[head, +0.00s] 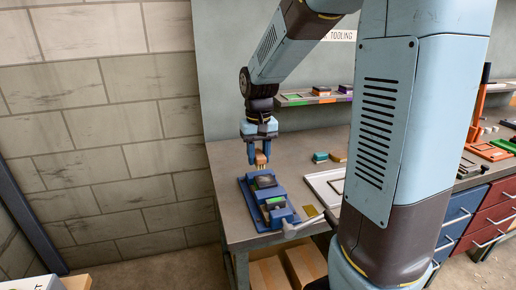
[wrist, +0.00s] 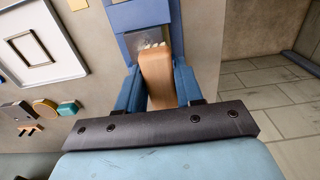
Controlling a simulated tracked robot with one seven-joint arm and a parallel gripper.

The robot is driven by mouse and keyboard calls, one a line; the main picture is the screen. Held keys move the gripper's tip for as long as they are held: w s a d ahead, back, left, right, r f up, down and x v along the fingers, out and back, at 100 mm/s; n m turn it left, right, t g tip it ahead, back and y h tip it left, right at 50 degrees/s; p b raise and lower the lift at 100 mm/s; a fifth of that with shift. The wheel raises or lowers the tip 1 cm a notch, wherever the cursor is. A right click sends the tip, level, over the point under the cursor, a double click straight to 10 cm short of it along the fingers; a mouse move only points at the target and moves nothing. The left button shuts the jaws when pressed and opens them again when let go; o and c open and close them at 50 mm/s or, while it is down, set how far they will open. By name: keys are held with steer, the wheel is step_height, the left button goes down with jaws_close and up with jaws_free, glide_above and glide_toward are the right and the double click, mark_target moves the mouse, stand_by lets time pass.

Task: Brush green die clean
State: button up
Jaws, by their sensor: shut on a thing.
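My gripper (head: 261,152) is shut on a brush with a wooden handle (wrist: 157,76). Its pale bristles (wrist: 150,45) point down toward a blue vise-like fixture (head: 247,196) on the bench. In the wrist view the bristles overlap a grey block face (wrist: 148,36) in the fixture (wrist: 138,14); I cannot tell whether they touch it. In the head view a dark block (head: 265,182) lies in the fixture under the brush. A green part (head: 275,202), apparently the green die's marking, shows nearer the front. The die's face is too small to judge for dirt.
A lever handle (head: 303,224) sticks out at the fixture's front right. A shelf (head: 293,101) holds several dies. A wall borders the bench on the left.

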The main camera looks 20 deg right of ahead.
mark_target(259, 181)
step_height(259, 181, down, 6)
steer(key=shift+s+r, duration=0.1)
steer(key=shift+d, duration=0.3)
steer(key=shift+c, duration=0.3)
steer(key=shift+d+f, duration=0.3)
steer(key=shift+d, duration=1.35)
steer(key=shift+a, duration=1.95)
step_height(259, 181, up, 4)
steer(key=shift+f, duration=0.25)
steer(key=shift+r, duration=2.5)
